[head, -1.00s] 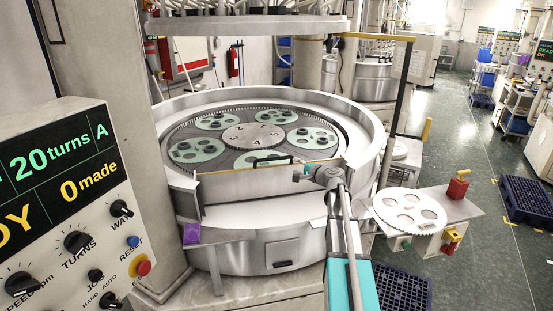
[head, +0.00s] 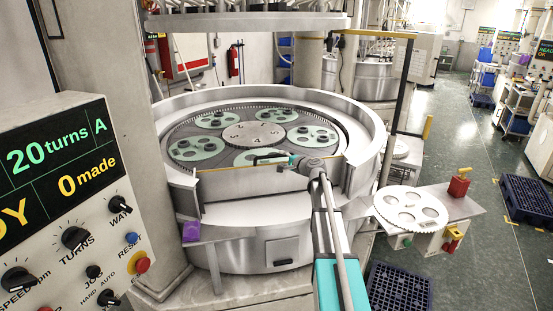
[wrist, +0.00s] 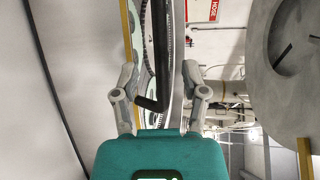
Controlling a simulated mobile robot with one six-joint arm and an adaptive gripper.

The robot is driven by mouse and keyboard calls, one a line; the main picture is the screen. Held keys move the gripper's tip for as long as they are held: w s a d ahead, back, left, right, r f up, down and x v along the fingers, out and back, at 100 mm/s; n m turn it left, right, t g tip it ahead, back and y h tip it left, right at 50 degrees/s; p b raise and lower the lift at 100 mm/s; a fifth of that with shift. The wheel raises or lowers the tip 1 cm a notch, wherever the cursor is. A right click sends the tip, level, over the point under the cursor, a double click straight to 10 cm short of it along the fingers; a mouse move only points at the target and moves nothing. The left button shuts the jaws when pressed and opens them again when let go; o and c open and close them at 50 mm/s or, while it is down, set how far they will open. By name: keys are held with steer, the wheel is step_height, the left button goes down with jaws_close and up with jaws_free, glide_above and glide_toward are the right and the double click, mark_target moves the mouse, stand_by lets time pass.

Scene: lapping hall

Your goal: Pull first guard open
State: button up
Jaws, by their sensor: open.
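The first guard (head: 265,183) is a grey metal panel with a yellow top edge, across the front of the round machine. Its black bar handle (head: 271,158) shows just above that edge. My gripper (head: 287,161) is at the right end of the handle. In the wrist view the gripper (wrist: 160,82) is open, with a finger on each side of the black handle (wrist: 165,45). I see no finger closed on it. The guard's yellow edge (wrist: 127,30) runs close by the left finger.
A control panel (head: 70,200) stands at the left, reading 20 turns and 0 made. A purple item (head: 191,231) lies on a small shelf at the machine's front left. A side table with a white holed disc (head: 410,208) stands right of my arm.

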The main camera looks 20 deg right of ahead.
mark_target(277, 156)
steer(key=shift+b+x, duration=0.4)
steer(key=shift+x, duration=2.3)
jaws_close()
steer(key=shift+d, duration=0.3)
steer(key=shift+a, duration=0.15)
steer(key=shift+s, duration=0.2)
